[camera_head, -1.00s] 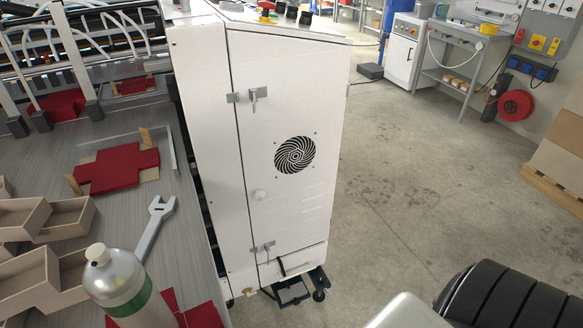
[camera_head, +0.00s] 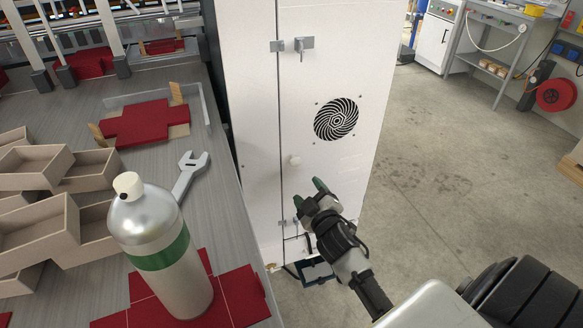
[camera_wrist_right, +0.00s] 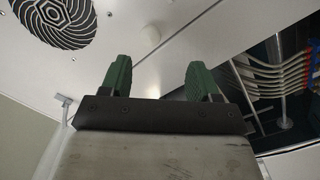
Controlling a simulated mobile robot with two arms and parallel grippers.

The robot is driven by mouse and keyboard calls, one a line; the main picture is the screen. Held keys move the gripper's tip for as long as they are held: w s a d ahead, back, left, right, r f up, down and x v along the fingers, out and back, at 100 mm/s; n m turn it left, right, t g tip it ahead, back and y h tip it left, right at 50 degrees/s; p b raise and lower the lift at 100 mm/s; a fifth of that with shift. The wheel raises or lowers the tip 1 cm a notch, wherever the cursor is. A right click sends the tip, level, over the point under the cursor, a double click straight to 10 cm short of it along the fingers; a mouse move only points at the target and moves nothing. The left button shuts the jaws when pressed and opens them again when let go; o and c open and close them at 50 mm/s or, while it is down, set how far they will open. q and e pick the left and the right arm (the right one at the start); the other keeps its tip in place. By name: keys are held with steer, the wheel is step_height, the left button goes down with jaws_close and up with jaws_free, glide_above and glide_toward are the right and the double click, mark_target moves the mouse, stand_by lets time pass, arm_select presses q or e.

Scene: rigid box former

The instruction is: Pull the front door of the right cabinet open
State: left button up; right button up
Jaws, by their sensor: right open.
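The white right cabinet stands in the middle of the head view, and its front door (camera_head: 345,80) is shut. A lower latch is partly hidden behind my right gripper (camera_head: 310,195). That gripper is open and empty, in front of the door's lower part, below the knob. My left gripper is not in view.
A grey table (camera_head: 205,225) on the left holds a silver bottle (camera_head: 160,245), a wrench (camera_head: 188,176), beige boxes (camera_head: 45,200) and red blanks (camera_head: 145,122). Concrete floor (camera_head: 440,190) is free to the right of the cabinet.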

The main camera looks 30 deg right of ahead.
mark_target(297, 164)
steer(key=x, duration=0.3)
steer(key=r+x, duration=0.1)
steer(key=x, duration=0.7)
steer(key=shift+d+r, duration=0.15)
steer(key=shift+r, duration=0.2)
steer(key=shift+s, duration=0.1)
steer(key=shift+c, duration=0.3)
jaws_close()
